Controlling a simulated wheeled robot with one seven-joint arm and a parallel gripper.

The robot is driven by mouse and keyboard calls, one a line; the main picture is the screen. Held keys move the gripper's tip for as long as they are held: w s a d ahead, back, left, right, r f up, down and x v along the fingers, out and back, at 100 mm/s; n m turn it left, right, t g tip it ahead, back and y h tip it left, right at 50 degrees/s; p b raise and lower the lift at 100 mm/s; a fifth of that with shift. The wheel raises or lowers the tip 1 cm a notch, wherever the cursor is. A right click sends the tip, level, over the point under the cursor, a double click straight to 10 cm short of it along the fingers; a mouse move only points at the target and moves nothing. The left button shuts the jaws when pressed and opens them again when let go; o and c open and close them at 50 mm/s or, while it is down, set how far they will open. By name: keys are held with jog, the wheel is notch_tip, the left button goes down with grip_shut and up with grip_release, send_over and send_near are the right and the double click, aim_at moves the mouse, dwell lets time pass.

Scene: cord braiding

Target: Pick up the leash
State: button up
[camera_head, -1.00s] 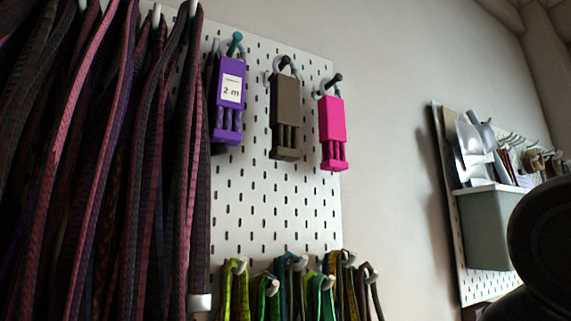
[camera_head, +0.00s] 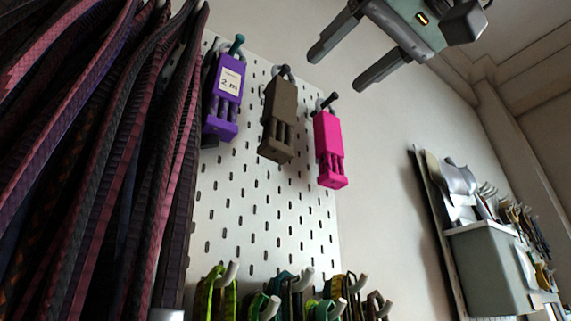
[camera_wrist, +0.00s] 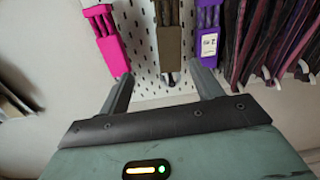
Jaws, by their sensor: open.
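Three bundled leashes hang from pegs on a white pegboard: a purple one with a "2 m" label (camera_head: 223,98), a brown one (camera_head: 278,120) and a pink one (camera_head: 328,150). I cannot tell which is the leash meant. My gripper (camera_head: 342,68) is open and empty at the top, right of the bundles in the head view. In the wrist view, my gripper (camera_wrist: 161,84) has its fingers spread towards the board. The brown bundle (camera_wrist: 169,40) appears between and beyond them, with the pink (camera_wrist: 113,50) left and the purple (camera_wrist: 207,40) right.
Long dark red and purple braided straps (camera_head: 110,150) hang at the left, beside the bundles. Green and dark loops (camera_head: 215,295) hang on pegs below. A grey bin (camera_head: 490,265) is on another board at the right. Bare wall lies between the boards.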

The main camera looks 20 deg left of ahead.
aim_at(295, 108)
jog(key=p+x, duration=0.2)
jog(key=p, duration=0.1)
jog(key=p+x, duration=0.2)
jog(key=p, duration=0.2)
jog(key=p+x, duration=0.3)
jog(key=shift+w+r+p, duration=0.1)
jog(key=shift+r+p, duration=0.2)
jog(key=shift+p, duration=0.1)
jog(key=shift+p+x, duration=0.9)
jog(key=shift+p, duration=0.25)
jog(key=shift+p+x, duration=0.6)
jog(key=shift+x, duration=2.1)
jog(key=shift+s+a, duration=0.15)
jog(key=shift+s, duration=0.1)
jog(key=c, duration=1.2)
jog(key=shift+c, duration=0.2)
